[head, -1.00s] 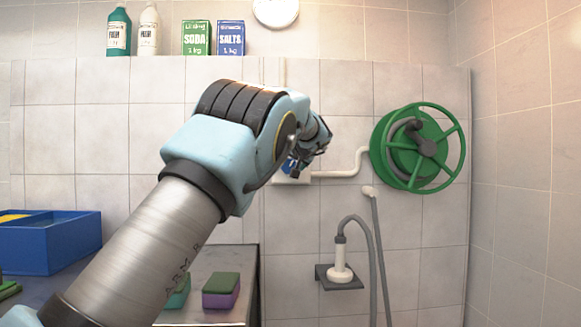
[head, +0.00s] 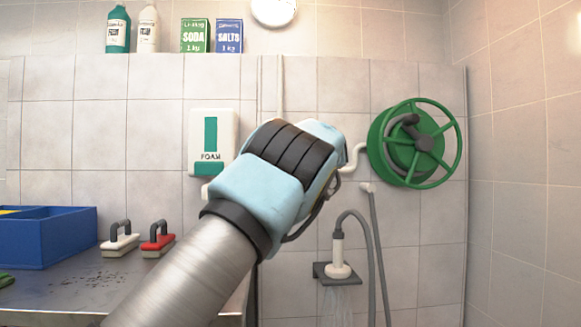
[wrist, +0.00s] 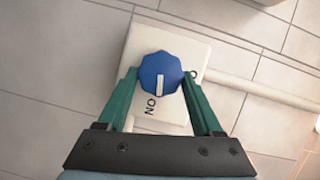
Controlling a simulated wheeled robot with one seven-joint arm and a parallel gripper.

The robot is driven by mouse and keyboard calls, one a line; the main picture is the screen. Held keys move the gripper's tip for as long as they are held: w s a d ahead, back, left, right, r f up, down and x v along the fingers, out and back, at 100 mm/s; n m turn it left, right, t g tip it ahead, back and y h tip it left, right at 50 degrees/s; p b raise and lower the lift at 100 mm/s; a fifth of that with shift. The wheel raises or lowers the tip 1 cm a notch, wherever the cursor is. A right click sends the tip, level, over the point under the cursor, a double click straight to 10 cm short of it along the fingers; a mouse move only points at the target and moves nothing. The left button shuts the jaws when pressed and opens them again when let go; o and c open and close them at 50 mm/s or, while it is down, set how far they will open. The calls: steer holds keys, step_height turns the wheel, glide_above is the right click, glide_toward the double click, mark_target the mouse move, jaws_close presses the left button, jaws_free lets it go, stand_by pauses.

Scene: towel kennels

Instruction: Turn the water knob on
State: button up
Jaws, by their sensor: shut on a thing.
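The water knob (wrist: 162,66) is a blue, many-sided dial on a white box (wrist: 185,45) on the tiled wall. Its white pointer line points down in the wrist view, toward the letters ON. My gripper (wrist: 159,76) has one green finger on each side of the knob and is shut on it. In the head view my arm hides the knob and the gripper. The shower head (head: 338,268) sits in a dark wall holder, and faint streaks like water fall below it.
A green hose reel (head: 393,150) hangs right of my arm, with a grey hose (head: 374,240) below. A foam dispenser (head: 210,125) is on the wall to the left. Two brushes (head: 120,240) (head: 158,241) and a blue bin (head: 45,238) stand on the metal table.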

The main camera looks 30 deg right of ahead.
steer(key=shift+f+m+t+b, duration=0.2)
steer(key=shift+m+t+b, duration=0.3)
steer(key=shift+m, duration=0.4)
steer(key=o, duration=1.3)
steer(key=shift+o, duration=0.2)
steer(key=s+b, duration=0.3)
steer(key=s, duration=0.7)
steer(key=shift+s+a, duration=0.25)
steer(key=shift+s, duration=0.15)
